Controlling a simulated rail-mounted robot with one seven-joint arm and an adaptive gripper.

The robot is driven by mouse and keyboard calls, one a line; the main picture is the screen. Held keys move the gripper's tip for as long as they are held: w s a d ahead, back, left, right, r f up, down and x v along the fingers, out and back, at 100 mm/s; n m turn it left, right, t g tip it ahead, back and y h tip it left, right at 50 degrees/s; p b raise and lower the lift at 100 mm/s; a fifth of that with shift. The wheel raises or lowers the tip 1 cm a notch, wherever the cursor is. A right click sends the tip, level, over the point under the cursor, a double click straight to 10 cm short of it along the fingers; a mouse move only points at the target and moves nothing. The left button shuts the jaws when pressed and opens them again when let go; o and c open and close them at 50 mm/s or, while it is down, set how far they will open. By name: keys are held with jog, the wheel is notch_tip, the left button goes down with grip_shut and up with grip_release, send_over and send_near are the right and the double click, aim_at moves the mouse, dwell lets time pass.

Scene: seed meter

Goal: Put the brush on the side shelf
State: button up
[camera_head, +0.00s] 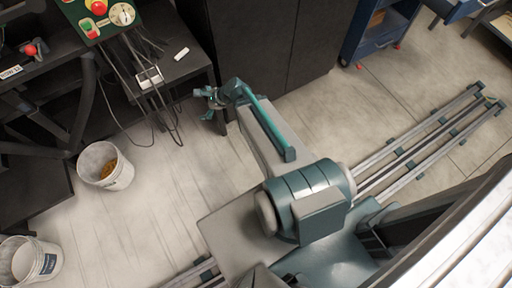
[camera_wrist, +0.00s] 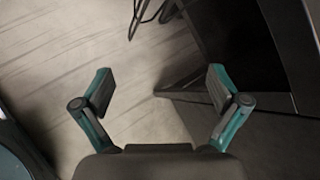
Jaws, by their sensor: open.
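My gripper (camera_head: 206,98) is open and empty at the end of my outstretched arm, near the right front edge of a small dark side shelf (camera_head: 196,68). I cannot make out a brush for certain in either view. A small white object (camera_head: 181,53) lies on the side shelf, too small to identify.
A white power strip (camera_head: 150,77) with dark cables (camera_head: 118,75) sits by the shelf's left side. A green control box (camera_head: 97,14) with red buttons is at upper left. Buckets (camera_head: 106,166) (camera_head: 30,260) stand on the floor. A dark cabinet (camera_head: 265,40) is behind. The middle floor is clear.

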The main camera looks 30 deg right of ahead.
jog(key=s+a+f+n+g, duration=0.3)
jog(key=s+f+n+g, duration=0.3)
jog(key=s+f, duration=0.4)
jog(key=s+d+f+n+g+h, duration=0.1)
jog(key=s+f+n+g+h, duration=0.1)
jog(key=s+n, duration=0.3)
jog(key=s+d+f+n+g+h, duration=0.2)
jog(key=s+n, duration=0.4)
jog(key=s, duration=0.7)
jog(key=s+d+f+n+g+h, duration=0.2)
jog(key=s+f+n, duration=0.3)
jog(key=s, duration=0.4)
jog(key=shift+s+g, duration=0.3)
jog(key=shift+g, duration=0.6)
notch_tip(320, 180, up, 5)
jog(key=p, duration=0.5)
